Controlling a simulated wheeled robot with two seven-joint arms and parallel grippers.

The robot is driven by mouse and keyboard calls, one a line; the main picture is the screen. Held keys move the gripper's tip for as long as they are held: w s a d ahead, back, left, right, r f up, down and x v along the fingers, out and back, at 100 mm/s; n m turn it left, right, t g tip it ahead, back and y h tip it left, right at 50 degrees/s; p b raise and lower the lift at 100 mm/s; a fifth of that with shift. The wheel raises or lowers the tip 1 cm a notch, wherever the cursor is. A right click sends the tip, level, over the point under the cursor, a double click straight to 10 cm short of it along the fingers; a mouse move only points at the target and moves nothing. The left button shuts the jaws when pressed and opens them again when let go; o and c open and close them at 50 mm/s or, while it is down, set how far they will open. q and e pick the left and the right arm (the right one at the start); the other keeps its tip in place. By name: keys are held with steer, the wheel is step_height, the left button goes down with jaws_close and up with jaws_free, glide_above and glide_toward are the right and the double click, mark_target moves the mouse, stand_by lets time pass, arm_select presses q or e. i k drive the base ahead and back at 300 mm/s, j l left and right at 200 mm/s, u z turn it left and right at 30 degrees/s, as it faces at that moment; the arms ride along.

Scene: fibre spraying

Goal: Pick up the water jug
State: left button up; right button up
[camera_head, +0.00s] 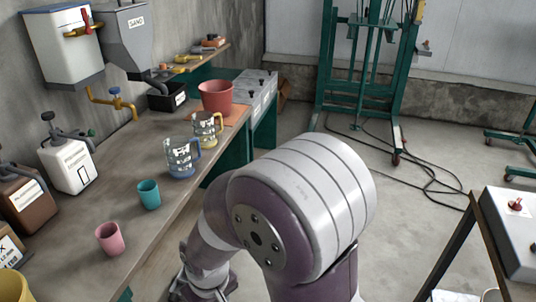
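Two clear measuring jugs stand upright on the long bench at left. The nearer jug (182,158) has a blue base and handle. The farther jug (207,130) has a yellow rim and handle. No label that I can read tells which one is for water. One of my arms fills the lower middle, with a large grey and purple joint to the right of the bench, and its lower links run down beside the bench edge. No gripper fingers are clearly visible. No gripper touches either jug.
On the bench (137,222) are a teal cup (149,195), a pink cup (110,238), a red pot (216,97) and a white canister (67,164). A brass tap (112,102) juts out near the wall. A green frame (361,80) and cables (430,170) occupy the floor behind.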

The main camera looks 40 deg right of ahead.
mark_target(178, 149)
steer(key=z, duration=0.9)
steer(key=i, duration=0.1)
